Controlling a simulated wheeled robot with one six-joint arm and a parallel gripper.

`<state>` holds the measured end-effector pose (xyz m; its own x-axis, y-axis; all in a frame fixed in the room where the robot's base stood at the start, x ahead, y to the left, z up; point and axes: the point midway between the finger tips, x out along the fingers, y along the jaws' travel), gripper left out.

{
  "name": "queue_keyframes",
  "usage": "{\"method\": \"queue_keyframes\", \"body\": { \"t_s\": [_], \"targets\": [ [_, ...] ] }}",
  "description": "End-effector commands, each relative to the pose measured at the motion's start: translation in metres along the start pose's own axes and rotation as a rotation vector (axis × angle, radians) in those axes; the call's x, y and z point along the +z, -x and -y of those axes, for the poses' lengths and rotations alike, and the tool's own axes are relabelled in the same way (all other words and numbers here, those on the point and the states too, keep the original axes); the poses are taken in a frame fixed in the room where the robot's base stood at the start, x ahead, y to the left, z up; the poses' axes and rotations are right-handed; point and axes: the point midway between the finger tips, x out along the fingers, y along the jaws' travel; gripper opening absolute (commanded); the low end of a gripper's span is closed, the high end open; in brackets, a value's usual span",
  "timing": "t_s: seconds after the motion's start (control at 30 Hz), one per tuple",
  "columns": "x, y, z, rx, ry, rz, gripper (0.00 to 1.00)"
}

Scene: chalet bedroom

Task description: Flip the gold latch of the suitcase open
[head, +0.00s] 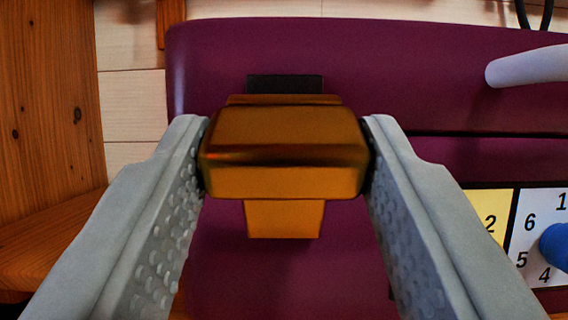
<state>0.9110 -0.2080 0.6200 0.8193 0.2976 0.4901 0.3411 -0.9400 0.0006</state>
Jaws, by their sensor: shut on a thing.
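The suitcase (400,60) is dark purple and fills the middle and right of the head view. Its gold latch (285,150) is at the centre, over the suitcase's left part. My gripper (285,155) has one grey finger on each side of the latch, and both fingertips touch its sides. It is shut on the latch. A narrower gold plate (285,218) shows below the latch's wide block, and a dark strip (285,84) shows above it. The latch's underside is hidden.
A grey-white curved handle (530,67) enters at the upper right. A numbered panel (530,245) with a blue knob (556,246) sits at the lower right. Wooden furniture (50,130) stands at the left, with pale floorboards (130,95) between it and the suitcase.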

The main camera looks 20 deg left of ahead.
Motion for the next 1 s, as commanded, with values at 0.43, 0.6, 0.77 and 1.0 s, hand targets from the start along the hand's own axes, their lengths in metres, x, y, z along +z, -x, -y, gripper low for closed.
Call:
{"method": "queue_keyframes", "body": {
  "t_s": [0.43, 0.6, 0.77, 1.0],
  "targets": [
    [0.0035, -0.0023, -0.0014, 0.001, -0.002, -0.011, 0.02],
    [0.0034, -0.0023, -0.0014, 0.001, -0.002, -0.011, 0.63],
    [0.0032, -0.0027, -0.0015, 0.001, -0.001, -0.011, 0.65],
    [0.0058, -0.0031, -0.0012, 0.0, -0.001, -0.011, 0.65]
  ]
}}
